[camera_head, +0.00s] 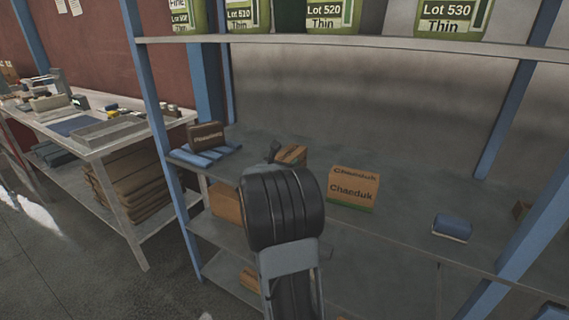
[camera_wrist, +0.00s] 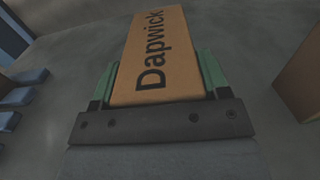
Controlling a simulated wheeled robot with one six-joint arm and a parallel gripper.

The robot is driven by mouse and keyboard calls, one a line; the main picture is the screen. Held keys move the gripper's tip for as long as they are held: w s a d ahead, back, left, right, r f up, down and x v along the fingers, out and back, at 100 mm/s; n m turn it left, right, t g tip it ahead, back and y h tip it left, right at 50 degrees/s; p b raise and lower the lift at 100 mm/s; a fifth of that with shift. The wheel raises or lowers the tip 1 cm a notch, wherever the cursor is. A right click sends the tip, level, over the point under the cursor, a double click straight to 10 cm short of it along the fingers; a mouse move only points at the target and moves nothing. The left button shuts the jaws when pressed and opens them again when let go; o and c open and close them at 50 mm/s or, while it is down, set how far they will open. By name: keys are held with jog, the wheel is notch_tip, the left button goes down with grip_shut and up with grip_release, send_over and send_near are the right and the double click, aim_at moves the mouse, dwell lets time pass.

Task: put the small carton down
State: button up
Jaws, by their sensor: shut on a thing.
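The small carton (camera_wrist: 155,55) is brown cardboard with "Dapwick" printed on its top face. In the wrist view it sits between the two green fingers of my gripper (camera_wrist: 158,80), which are shut on its sides. In the head view the carton (camera_head: 292,154) shows just beyond my arm, over the grey middle shelf (camera_head: 400,205). My gripper (camera_head: 274,152) is mostly hidden there behind my dark wrist. I cannot tell whether the carton touches the shelf.
A dark brown box (camera_head: 206,136) and folded blue cloths (camera_head: 207,156) are to the left. A blue item (camera_head: 452,227) lies farther right. Bare shelf lies between it and the "Chaeduk" carton. Labelled containers (camera_head: 333,14) stand on the shelf above.

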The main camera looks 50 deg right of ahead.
jog(key=shift+f, duration=0.1)
jog(key=o, duration=1.2)
jog(key=shift+f, duration=0.1)
jog(key=shift+r, duration=0.4)
jog(key=s+a+f+m+y, duration=0.3)
jog(key=s+a+m+y, duration=0.2)
jog(key=a, duration=0.7)
jog(key=s+a+f+m+g+y, duration=0.1)
jog(key=s+a+f+m+y, duration=0.2)
jog(key=a+m, duration=0.6)
jog(key=s+a+f+m+y, duration=0.3)
jog(key=s+a+m+y, duration=0.4)
jog(key=a, duration=1)
jog(key=shift+s+f+y, duration=0.15)
jog(key=shift+f+y, duration=0.2)
jog(key=shift+y, duration=0.85)
